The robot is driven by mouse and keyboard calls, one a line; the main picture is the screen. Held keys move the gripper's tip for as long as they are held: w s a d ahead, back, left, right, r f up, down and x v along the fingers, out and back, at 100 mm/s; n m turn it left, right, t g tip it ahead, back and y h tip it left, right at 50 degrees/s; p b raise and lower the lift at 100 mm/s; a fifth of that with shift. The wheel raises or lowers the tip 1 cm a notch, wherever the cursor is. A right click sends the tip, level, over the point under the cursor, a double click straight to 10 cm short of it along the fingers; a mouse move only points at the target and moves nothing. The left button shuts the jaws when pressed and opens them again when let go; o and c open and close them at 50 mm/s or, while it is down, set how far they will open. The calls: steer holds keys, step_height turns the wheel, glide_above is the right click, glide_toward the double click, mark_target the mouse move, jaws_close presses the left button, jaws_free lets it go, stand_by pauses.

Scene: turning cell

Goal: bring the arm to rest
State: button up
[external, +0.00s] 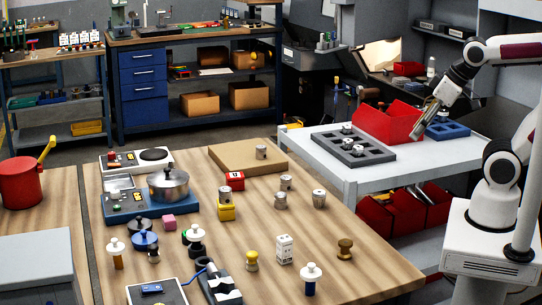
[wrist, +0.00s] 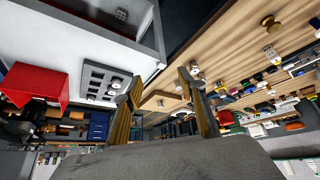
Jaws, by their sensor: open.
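My gripper (external: 421,124) hangs in the air over the right side of the white table (external: 345,176), beside the red bin, with its fingers pointing down and to the left. My arm comes in from its base at the right of the external view. In the wrist view the two fingers of my gripper (wrist: 160,76) stand apart, with nothing held between them. The wrist view is tilted, with the tables along the top.
A grey tray (external: 326,139) with several metal parts, a red bin (external: 378,123) and a blue tray (external: 447,131) stand on the white table near my gripper. A wooden table (external: 360,262) in front holds many small parts and a pot (external: 168,186).

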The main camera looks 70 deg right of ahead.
steer(key=shift+s+a+f, duration=0.2)
steer(key=shift+s+a, duration=0.1)
steer(key=shift+s, duration=0.3)
steer(key=shift+s+a+f, duration=0.2)
steer(key=shift+s+a, duration=0.05)
steer(key=shift+s, duration=0.35)
